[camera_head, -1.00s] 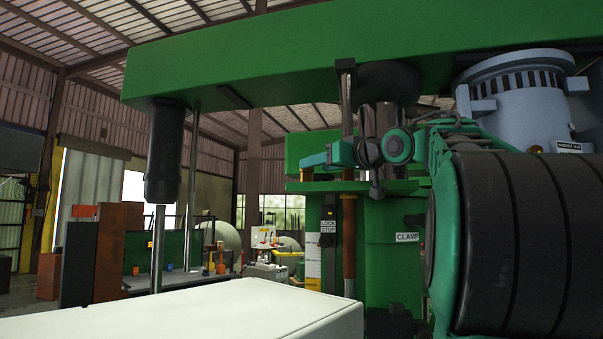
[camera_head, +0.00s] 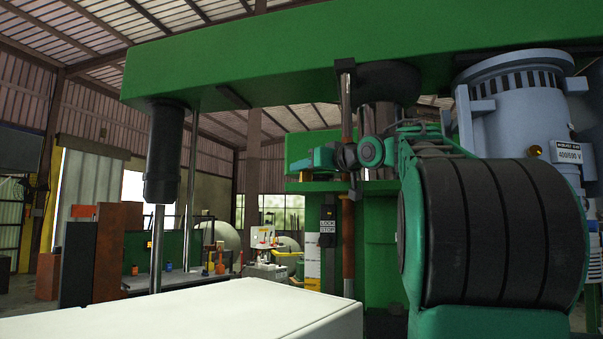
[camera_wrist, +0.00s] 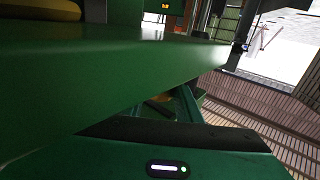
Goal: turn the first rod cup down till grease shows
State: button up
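A vertical steel rod (camera_head: 346,95) hangs from the green overhead beam in the head view. Its lower part is a brown sleeve (camera_head: 348,240). I cannot make out a rod cup or any grease. My gripper (camera_head: 300,166) is at the end of my teal wrist, beside the rod at mid-height and small in this view. Its fingers are not clear, so I cannot tell whether it is open or holding anything. In the wrist view, a dark green machine edge (camera_wrist: 150,75) fills most of the picture, close to the camera.
The green overhead beam (camera_head: 300,60) spans the top. A black cylinder with a steel shaft (camera_head: 165,150) hangs at left. A grey-blue motor (camera_head: 520,110) stands at right. A pale flat-topped block (camera_head: 190,315) fills the lower front. A workbench (camera_head: 185,280) stands behind.

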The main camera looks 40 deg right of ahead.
jog(key=shift+a+r+m+h, duration=0.15)
jog(key=shift+m+h, duration=0.15)
jog(key=shift+h, duration=0.2)
jog(key=shift+m+h, duration=0.4)
jog(key=shift+h, duration=0.2)
jog(key=o, duration=1)
jog(key=shift+o, duration=0.2)
jog(key=shift+s, duration=0.15)
jog(key=v, duration=1)
jog(key=shift+s, duration=0.15)
